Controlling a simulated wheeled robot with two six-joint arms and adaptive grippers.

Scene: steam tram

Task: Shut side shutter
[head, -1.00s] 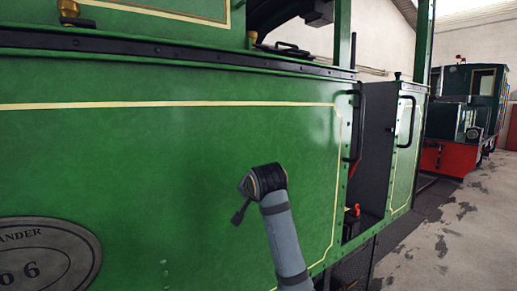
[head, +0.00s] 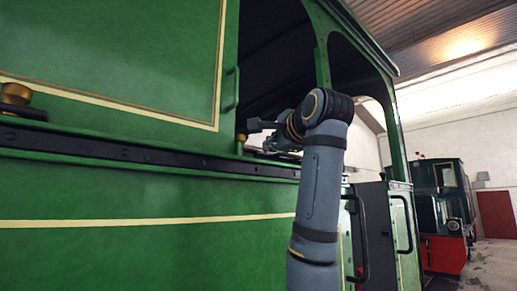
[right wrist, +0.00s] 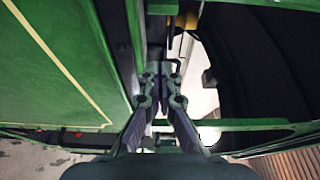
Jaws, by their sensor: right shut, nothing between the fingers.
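The side shutter appears to be the green panel (head: 120,60) with a cream and orange border at the upper left of the head view. A slim green handle (head: 232,90) stands at its right edge. Right of it is the dark, open cab window (head: 275,60). My right gripper (head: 252,126) is at the lower left corner of this opening, just below the handle. Its fingers are shut and empty, pointing left. In the right wrist view the shut fingers (right wrist: 161,78) are beside the edge of a green panel (right wrist: 60,65); contact is unclear. My left gripper is not in view.
A dark riveted ledge (head: 150,155) runs below the window on the tram's green side. Brass fittings (head: 15,94) stand at the left. A black grab rail (head: 358,240) and an open doorway are to the right. Another engine (head: 445,215) stands behind.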

